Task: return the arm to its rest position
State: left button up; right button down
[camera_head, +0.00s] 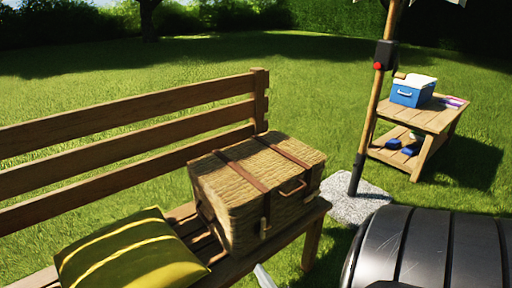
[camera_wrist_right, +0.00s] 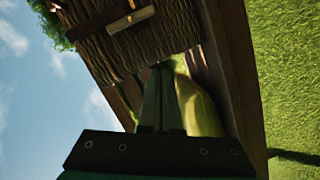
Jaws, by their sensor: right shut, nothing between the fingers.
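My right gripper (camera_wrist_right: 160,70) is shut and empty in the wrist view, its fingers pointing toward the wicker basket and the bench. In the head view, a small pale grey tip (camera_head: 263,276) at the bottom edge looks like part of it, in front of the bench; the rest is out of frame. The closed wicker basket (camera_head: 235,205) with brown straps stands on the wooden bench (camera_head: 95,130). It also fills the top of the wrist view (camera_wrist_right: 130,45). The gripper appears apart from it. My left gripper is in neither view.
A striped green-yellow cushion (camera_head: 130,255) lies on the bench left of the basket. A dark, rounded, ribbed object (camera_head: 430,250) fills the lower right. A wooden pole (camera_head: 370,130) stands on a pale base. Behind it, a side table (camera_head: 430,118) holds a blue cooler (camera_head: 408,97). Open lawn lies beyond.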

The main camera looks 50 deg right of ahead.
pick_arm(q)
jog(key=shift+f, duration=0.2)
pick_arm(e)
jog(key=shift+s+a, duration=0.15)
jog(key=shift+s, duration=0.15)
